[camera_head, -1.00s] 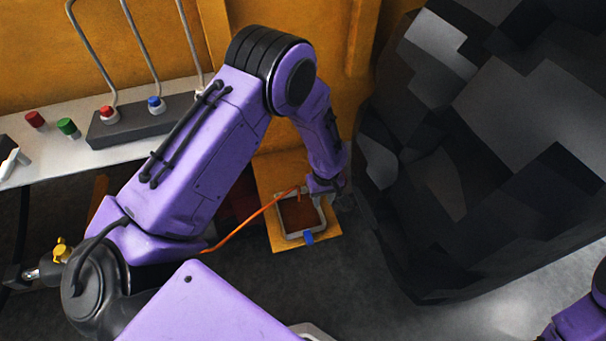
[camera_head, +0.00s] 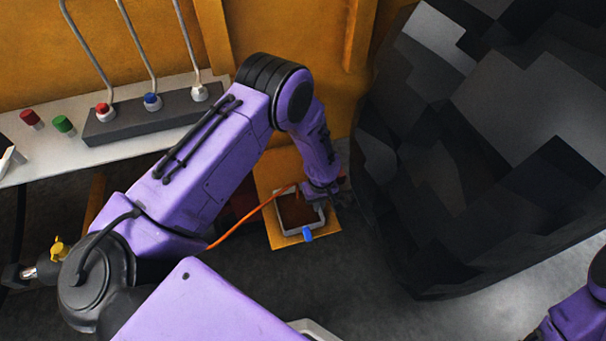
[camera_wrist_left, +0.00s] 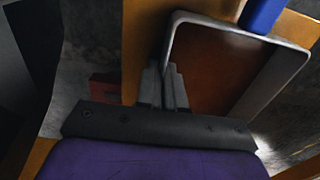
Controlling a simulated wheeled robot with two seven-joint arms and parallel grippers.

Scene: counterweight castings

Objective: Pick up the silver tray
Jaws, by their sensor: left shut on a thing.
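The silver tray (camera_head: 289,232) is a shallow, square, metal-rimmed tray with a rust-brown inside. It sits on a small yellow-orange platform (camera_head: 278,242) low in the middle of the head view. My left gripper (camera_head: 318,204) reaches down to the tray's right side. In the left wrist view, the fingers of the left gripper (camera_wrist_left: 163,75) are shut on one side wall of the tray (camera_wrist_left: 275,92). A blue piece (camera_head: 307,235) is at the tray's near edge. My right gripper is not in view; only part of that arm shows at lower right.
A large dark faceted block (camera_head: 480,170) stands close right of the left gripper. An orange cable (camera_head: 240,228) runs to the tray. Behind at left is a pale ledge (camera_head: 90,150) with red and green buttons and a dark lever box (camera_head: 150,120). Grey floor (camera_head: 350,275) lies in front.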

